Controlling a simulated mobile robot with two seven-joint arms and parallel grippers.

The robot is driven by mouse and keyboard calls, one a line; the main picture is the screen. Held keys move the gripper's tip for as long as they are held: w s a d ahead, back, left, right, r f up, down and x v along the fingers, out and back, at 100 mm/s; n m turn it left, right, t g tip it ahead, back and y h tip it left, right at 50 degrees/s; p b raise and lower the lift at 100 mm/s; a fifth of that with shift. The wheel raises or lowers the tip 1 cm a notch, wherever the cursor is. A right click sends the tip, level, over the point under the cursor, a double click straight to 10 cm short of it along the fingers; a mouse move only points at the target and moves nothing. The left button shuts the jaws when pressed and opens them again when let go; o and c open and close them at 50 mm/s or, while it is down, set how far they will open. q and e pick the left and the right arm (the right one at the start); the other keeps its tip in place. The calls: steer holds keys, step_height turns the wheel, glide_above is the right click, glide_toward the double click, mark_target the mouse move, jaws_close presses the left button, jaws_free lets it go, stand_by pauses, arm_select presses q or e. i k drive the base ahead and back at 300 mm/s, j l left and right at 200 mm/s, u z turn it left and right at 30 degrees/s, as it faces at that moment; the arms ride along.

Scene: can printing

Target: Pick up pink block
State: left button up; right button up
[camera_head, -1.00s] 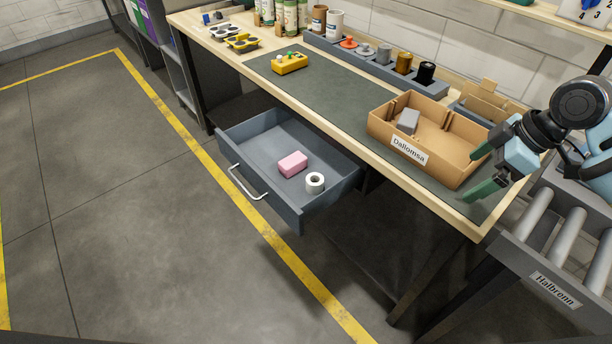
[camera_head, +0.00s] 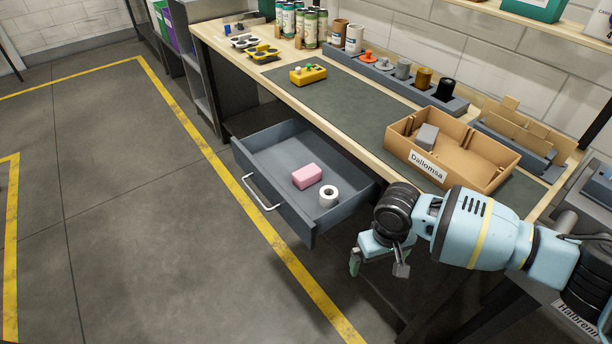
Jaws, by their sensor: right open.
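The pink block (camera_head: 307,175) lies in the open grey drawer (camera_head: 268,197) under the workbench, beside a white tape roll (camera_head: 328,195). My right gripper (camera_head: 378,268) hangs in front of the bench, to the right of the drawer and apart from the block. It points down and its jaws are open; nothing shows between the fingers. My left gripper is not in view.
A cardboard box (camera_head: 452,150) labelled Dallomsa, holding a grey block (camera_head: 427,136), stands on the bench mat (camera_head: 350,115). A yellow control box (camera_head: 307,75) sits farther left. The drawer handle (camera_head: 262,192) sticks out over clear floor. A roller conveyor is at the right.

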mark_target(305, 177)
steer(key=i+u, duration=0.35)
steer(key=i, duration=0.15)
steer(key=i+l+u, duration=0.3)
steer(key=i, duration=0.2)
